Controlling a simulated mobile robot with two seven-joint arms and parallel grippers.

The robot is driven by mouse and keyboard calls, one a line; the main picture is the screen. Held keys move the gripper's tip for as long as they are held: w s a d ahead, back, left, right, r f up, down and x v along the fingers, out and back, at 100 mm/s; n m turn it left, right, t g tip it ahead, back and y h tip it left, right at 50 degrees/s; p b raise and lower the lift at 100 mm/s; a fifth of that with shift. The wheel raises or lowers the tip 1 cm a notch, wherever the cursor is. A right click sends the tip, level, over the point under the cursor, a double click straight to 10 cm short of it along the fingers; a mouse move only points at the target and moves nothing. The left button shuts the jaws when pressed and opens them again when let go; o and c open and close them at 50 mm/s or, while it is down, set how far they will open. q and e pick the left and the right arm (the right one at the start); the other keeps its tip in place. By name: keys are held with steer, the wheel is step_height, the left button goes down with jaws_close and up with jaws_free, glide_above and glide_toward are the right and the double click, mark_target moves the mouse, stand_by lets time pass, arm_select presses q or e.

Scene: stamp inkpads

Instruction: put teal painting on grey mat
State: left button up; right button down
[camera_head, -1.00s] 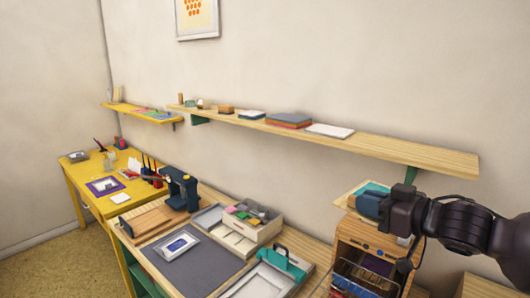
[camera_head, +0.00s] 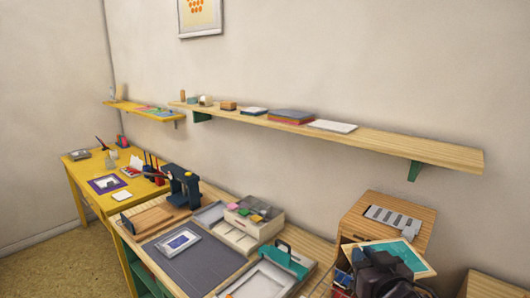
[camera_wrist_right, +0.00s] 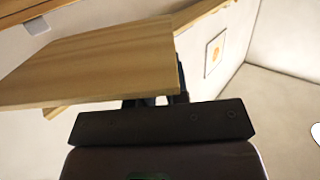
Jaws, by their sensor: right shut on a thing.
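The teal painting (camera_head: 409,252), a thin panel with a pale border, is held by my right gripper (camera_head: 380,264) in front of the wooden cabinet at the lower right. The dark gripper and wrist hide part of it. In the right wrist view the panel shows as a plain wooden board (camera_wrist_right: 95,68) reaching out to the left, with the gripper shut on its edge. The grey mat (camera_head: 207,267) lies on the workbench left of the gripper, well apart from the painting. A small framed picture (camera_head: 179,241) lies on the mat. My left gripper is not in view.
A wooden cabinet (camera_head: 350,222) with a slotted grey piece on top stands behind the painting. A teal-handled tool (camera_head: 286,261) and a compartment box (camera_head: 240,237) sit between it and the mat. A long wall shelf (camera_head: 400,148) runs above. The mat's front part is bare.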

arm_select(q)
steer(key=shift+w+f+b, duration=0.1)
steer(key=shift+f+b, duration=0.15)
steer(key=shift+b, duration=0.1)
arm_select(e)
steer(key=s+f, duration=0.1)
steer(key=f, duration=0.1)
steer(key=s+f+m+h, duration=0.1)
steer(key=s+f, duration=0.1)
steer(key=f, duration=0.1)
steer(key=s+f+h, duration=0.1)
steer(key=f, duration=0.2)
steer(key=shift+s+d+f, duration=0.1)
steer(key=shift+s+d, duration=0.2)
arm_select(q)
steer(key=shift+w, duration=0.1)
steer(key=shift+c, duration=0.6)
arm_select(e)
steer(key=s+a+r+n+g+y, duration=0.1)
steer(key=a+r+n+g+y, duration=0.2)
steer(key=a+r+n+y, duration=0.4)
steer(key=a+r+y, duration=0.3)
steer(key=a+r, duration=0.1)
steer(key=a, duration=0.3)
steer(key=shift+s+a+n+y, duration=0.15)
steer(key=shift+s+n+y, duration=0.15)
steer(key=shift+s, duration=0.1)
